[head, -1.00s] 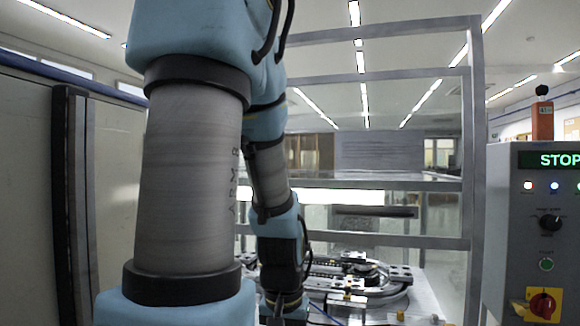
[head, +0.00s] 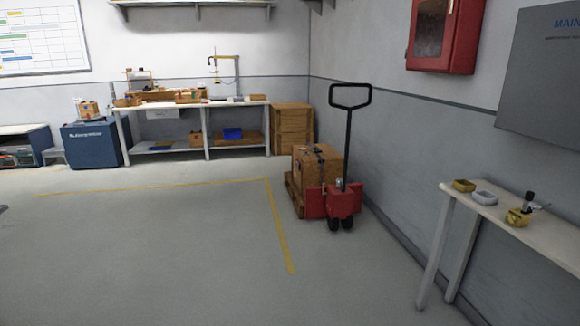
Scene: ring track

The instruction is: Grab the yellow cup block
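Two small yellow container-like things are on a white side table at the right of the head view. One yellow piece (head: 464,185) sits near the table's far left end. The other yellow piece (head: 517,218) is nearer, with a dark and grey item (head: 530,200) standing in or just behind it; I cannot tell which. Both are too small to tell whether either is the yellow cup block. My gripper and arm are not in view.
A pale grey tray (head: 484,198) sits between the yellow pieces on the white table (head: 540,235). A red pallet jack (head: 341,200) with a box (head: 318,168) stands by the right wall. A workbench (head: 190,104) is at the back.

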